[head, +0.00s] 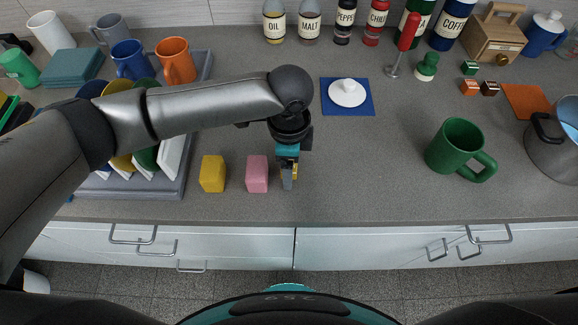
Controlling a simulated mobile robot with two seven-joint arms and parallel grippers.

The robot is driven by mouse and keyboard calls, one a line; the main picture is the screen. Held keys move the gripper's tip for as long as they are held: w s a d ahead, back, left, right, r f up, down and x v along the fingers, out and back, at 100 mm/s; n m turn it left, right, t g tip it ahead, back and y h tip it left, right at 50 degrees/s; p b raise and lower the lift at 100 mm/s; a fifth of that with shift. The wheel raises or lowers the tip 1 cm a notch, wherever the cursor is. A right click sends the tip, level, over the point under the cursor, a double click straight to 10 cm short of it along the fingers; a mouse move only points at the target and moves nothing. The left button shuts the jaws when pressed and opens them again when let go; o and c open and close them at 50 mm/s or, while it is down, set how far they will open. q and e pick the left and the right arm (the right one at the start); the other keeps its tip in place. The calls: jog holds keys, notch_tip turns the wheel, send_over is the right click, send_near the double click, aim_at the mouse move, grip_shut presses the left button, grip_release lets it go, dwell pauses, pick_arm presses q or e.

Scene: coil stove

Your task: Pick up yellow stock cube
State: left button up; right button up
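A small yellow cube (295,171), which looks like the yellow stock cube, shows at the fingers of my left gripper (289,174), partly hidden by a grey finger. The gripper points down over the front part of the counter, just right of a pink block (257,174). Whether its fingers are closed on the cube or only around it cannot be made out, nor whether the cube rests on the counter. My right gripper is not in view.
A larger yellow block (212,174) stands left of the pink one. Green (469,68), orange (469,88) and brown (489,88) small cubes lie at the back right. A green mug (455,145) and pot (553,150) stand right. The counter's middle is clear.

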pick_arm(q)
jog(key=shift+c, duration=0.4)
grip_shut()
jog(key=shift+r, duration=0.15)
